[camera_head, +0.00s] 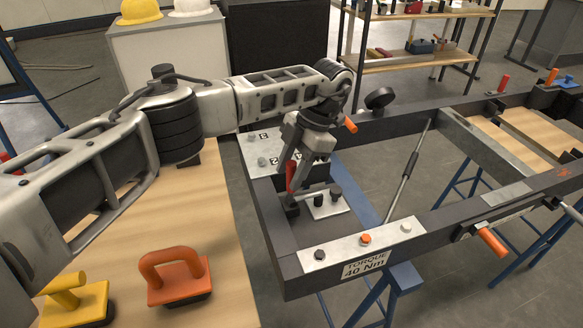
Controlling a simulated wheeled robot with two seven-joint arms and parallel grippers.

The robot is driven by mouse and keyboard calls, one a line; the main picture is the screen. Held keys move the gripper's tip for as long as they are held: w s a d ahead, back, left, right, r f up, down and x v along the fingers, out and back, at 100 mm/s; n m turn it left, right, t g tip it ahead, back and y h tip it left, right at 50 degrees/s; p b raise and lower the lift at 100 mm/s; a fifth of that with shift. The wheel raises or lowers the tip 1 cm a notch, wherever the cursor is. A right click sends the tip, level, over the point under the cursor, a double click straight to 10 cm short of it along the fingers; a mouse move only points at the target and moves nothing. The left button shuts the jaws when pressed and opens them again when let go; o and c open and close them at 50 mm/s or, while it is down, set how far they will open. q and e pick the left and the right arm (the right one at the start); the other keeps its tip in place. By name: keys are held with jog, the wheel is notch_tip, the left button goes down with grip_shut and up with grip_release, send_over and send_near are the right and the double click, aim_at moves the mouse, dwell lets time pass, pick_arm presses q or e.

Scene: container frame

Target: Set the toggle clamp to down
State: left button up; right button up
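The toggle clamp shows as an upright red handle (291,176) at the left inner side of the dark frame. Its low metal arm and black tips reach right over a small light plate (330,208). My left gripper (297,172) comes down from above at the clamp, with its fingers spread and the red handle between or just beside them. I cannot tell whether a finger touches the handle. The gripper hides part of the clamp's upper side. My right gripper is not in view.
The frame (280,262) stands on blue trestles. A wooden table (225,290) at the left holds an orange-handled tool (175,272) and a yellow-handled one (72,300). A grey bar (402,180) slants across the opening. An orange handle (492,241) sticks out at the right front.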

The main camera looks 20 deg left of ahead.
pick_arm(q)
jog(key=b+v, duration=0.1)
jog(key=v, duration=0.6)
jog(key=shift+r+b, duration=0.25)
jog(key=shift+b, duration=0.1)
jog(key=shift+w, duration=0.1)
